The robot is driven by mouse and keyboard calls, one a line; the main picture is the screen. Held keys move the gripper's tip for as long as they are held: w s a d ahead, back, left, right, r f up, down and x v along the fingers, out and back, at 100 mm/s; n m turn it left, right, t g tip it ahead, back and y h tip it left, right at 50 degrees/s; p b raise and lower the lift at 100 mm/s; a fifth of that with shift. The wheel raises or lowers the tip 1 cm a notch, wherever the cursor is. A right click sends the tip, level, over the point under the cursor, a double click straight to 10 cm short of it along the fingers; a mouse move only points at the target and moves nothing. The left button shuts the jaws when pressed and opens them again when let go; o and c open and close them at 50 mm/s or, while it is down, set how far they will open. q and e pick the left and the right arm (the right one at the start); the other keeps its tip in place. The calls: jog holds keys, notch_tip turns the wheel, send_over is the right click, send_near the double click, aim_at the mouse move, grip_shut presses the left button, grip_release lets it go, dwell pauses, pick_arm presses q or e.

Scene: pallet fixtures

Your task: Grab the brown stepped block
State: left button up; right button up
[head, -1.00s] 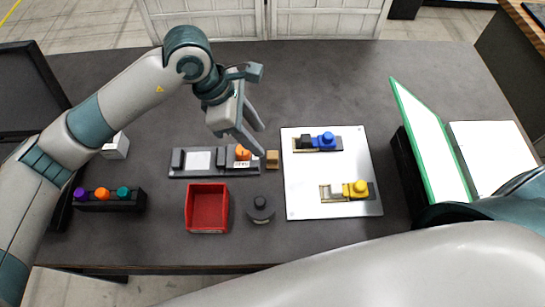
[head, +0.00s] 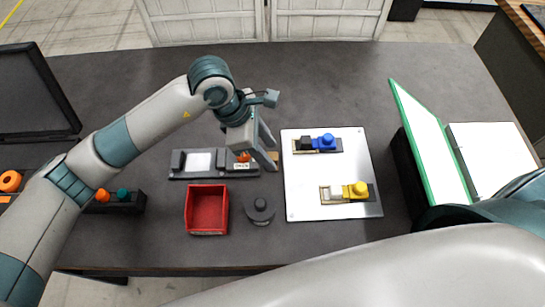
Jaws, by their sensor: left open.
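The small brown block (head: 274,155) lies on the dark table, between the grey fixture strip and the white plate. Only a little of it shows, because my left gripper (head: 272,156) covers most of it; its steps cannot be made out. My left gripper is open and points down, with its two fingertips close around the block in this view. I cannot tell whether they touch it or how high they are. My right gripper is out of view; only my right arm crosses the bottom right.
The grey fixture strip (head: 190,175) is just left of the block. A white plate (head: 300,195) with blue and yellow pieces lies right. A red bin (head: 208,210) and a dark round knob piece (head: 260,209) are nearer. The table behind is clear.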

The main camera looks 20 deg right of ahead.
pick_arm(q)
jog(key=shift+d+f, duration=0.2)
jog(key=shift+f, duration=0.35)
grip_shut()
jog(key=shift+r, duration=0.15)
jog(key=shift+r, duration=0.6)
notch_tip(320, 180, up, 2)
jog(key=shift+r+p, duration=0.25)
jog(key=shift+p, duration=0.1)
jog(key=s+d+r+p, duration=0.1)
jog(key=s+d+r, duration=0.1)
jog(key=s+r, duration=0.5)
jog(key=s, duration=0.4)
jog(key=shift+s, duration=0.3)
jog(key=shift+d, duration=0.1)
